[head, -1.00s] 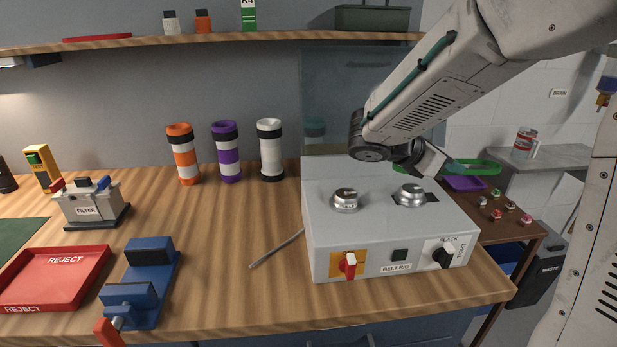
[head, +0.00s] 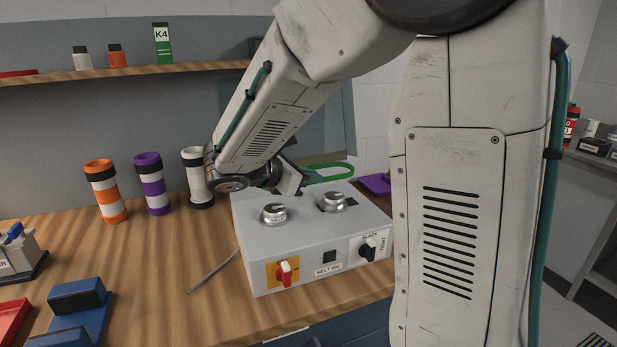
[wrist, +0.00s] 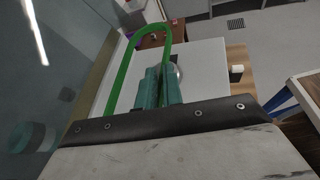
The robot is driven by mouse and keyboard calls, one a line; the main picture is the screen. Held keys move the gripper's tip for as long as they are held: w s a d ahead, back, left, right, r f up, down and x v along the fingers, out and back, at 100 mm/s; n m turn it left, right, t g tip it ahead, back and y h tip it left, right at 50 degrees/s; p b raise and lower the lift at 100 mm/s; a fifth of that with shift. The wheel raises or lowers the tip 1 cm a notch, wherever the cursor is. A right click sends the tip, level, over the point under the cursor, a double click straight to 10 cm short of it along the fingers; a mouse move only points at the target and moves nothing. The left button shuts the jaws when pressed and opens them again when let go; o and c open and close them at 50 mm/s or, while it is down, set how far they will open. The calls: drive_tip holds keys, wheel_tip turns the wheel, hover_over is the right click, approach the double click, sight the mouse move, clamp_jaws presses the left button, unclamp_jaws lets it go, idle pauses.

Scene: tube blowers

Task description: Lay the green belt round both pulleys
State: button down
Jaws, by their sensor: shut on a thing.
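The green belt (head: 334,169) is a loop held by my gripper (head: 297,179), above the back of the grey belt rig box (head: 290,277). The belt also shows in the wrist view (wrist: 122,78), with its rounded end beyond the jaws (wrist: 157,88). The jaws are shut on it; the grasp point is partly hidden in the head view. Two silver pulleys stand on the box top: the left pulley (head: 273,213) and the right pulley (head: 333,201). Both look bare, and the belt is behind them in the picture. One silver round part (wrist: 178,76) shows beside the jaws in the wrist view.
A red switch (head: 285,273) and a black knob (head: 368,248) are on the box front. White, purple and orange-banded cylinders (head: 197,178) stand behind left. A thin rod (head: 213,270) lies left of the box. A purple tray (head: 376,184) sits behind right.

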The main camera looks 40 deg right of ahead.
drive_tip(key=shift+f, duration=2.25)
drive_tip(key=shift+f, duration=1.45)
drive_tip(key=c, duration=1.5)
unclamp_jaws()
drive_tip(key=v, duration=0.8)
drive_tip(key=shift+f, duration=0.1)
